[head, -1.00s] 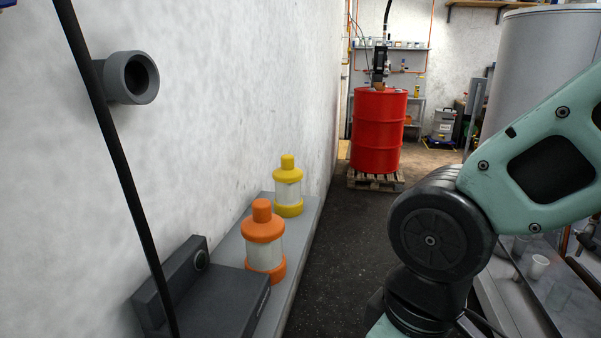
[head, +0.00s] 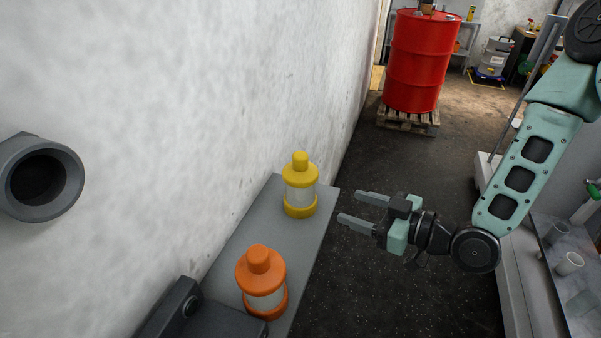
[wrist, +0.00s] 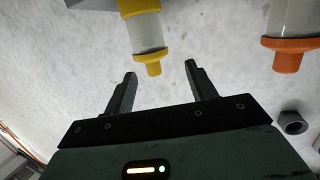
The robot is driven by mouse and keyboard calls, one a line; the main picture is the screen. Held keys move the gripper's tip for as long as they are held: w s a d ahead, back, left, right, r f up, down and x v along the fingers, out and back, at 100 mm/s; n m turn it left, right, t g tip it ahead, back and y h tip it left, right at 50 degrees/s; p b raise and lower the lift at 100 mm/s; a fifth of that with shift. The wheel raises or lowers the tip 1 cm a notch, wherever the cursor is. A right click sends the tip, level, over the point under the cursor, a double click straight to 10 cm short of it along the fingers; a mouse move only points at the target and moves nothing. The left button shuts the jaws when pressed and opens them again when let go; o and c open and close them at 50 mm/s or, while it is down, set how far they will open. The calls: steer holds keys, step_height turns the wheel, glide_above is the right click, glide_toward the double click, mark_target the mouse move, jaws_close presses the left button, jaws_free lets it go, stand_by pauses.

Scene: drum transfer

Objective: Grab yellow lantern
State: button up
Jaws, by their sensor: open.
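The yellow lantern (head: 300,186) stands upright on a grey ledge (head: 232,240) along the wall, with yellow cap and base and a pale clear middle. My gripper (head: 348,206) is open and empty to the right of the lantern, its two fingers pointing left toward it, with a gap between. In the wrist view, the yellow lantern (wrist: 147,35) appears upside down beyond the open fingers (wrist: 160,70), with its cap toward the space between the tips. It is not between the fingers.
An orange lantern (head: 262,282) stands nearer on the same ledge, beside a dark grey device (head: 190,315). A pipe fitting (head: 42,178) juts from the wall. A red drum (head: 418,60) stands on a pallet behind. Dark floor lies open right of the ledge.

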step_height(320, 180, up, 2)
steer(key=d+r+m+t, duration=0.1)
steer(key=t, duration=0.1)
steer(key=b, duration=0.3)
glide_toward(307, 165)
steer(key=shift+t+y, duration=0.3)
steer(key=shift+y, duration=0.1)
steer(key=x, duration=0.5)
steer(key=shift+a+f, duration=0.2)
steer(key=shift+p+x, duration=1)
steer(key=shift+x, duration=2.2)
steer(key=shift+f, duration=0.1)
jaws_close()
